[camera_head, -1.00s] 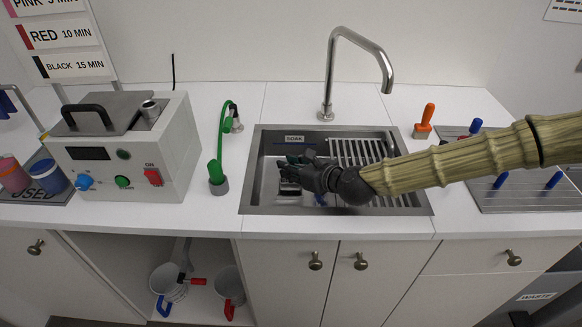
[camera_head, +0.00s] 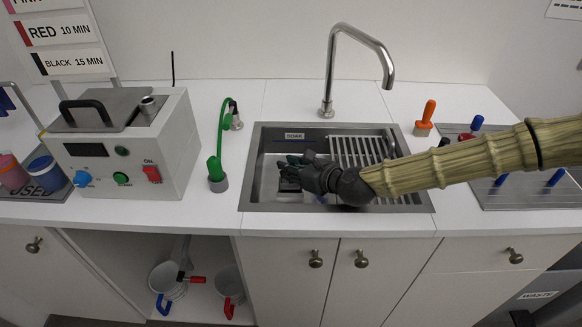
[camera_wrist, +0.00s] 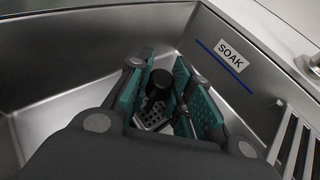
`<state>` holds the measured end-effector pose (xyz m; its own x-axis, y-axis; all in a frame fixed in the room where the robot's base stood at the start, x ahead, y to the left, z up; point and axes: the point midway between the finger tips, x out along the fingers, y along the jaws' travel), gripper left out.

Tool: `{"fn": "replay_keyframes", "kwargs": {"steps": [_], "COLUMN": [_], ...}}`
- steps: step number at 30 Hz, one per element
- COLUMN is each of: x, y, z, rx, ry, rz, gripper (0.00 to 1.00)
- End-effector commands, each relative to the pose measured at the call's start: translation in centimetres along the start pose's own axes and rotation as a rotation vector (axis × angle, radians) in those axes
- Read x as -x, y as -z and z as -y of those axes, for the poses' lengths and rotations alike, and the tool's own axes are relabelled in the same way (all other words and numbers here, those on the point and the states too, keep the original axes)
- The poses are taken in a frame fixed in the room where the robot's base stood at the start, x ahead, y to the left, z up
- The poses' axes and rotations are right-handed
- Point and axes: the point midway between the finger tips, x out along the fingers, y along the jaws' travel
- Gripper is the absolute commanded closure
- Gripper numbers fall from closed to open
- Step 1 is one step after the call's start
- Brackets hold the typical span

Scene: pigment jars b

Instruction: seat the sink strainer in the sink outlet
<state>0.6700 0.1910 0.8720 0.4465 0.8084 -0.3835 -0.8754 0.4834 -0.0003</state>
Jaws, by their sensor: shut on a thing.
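The sink strainer shows in the wrist view as a black knob (camera_wrist: 159,84) above a perforated metal base (camera_wrist: 150,116). My gripper (camera_wrist: 160,98) has its teal finger pads on either side of the knob and is shut on it. In the head view my gripper (camera_head: 291,172) is down inside the steel sink (camera_head: 262,190), left of its middle. The fingers and hand hide the strainer there. The sink outlet is hidden in both views, so I cannot tell whether the strainer is over it or in it.
A ribbed drain rack (camera_head: 358,150) covers the sink's right part; its bars also show in the wrist view (camera_wrist: 297,140). A tall faucet (camera_head: 330,75) stands behind. A green hose (camera_head: 217,150) and a control box (camera_head: 130,150) are left. An orange-handled tool (camera_head: 426,115) stands right.

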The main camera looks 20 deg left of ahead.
Motion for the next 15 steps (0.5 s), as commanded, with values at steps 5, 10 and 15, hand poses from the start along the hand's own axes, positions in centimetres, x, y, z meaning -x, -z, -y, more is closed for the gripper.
{"fn": "replay_keyframes", "kwargs": {"steps": [5, 10, 15], "x": [-0.15, -0.27, -0.39], "y": [0.35, 0.64, 0.92], "z": [0.02, 0.02, 0.02], "rx": [0.0, 0.0, -0.001], "ry": [0.0, 0.0, 0.0], "rz": [0.0, 0.001, 0.001], "gripper": [1.0, 1.0, 1.0]}}
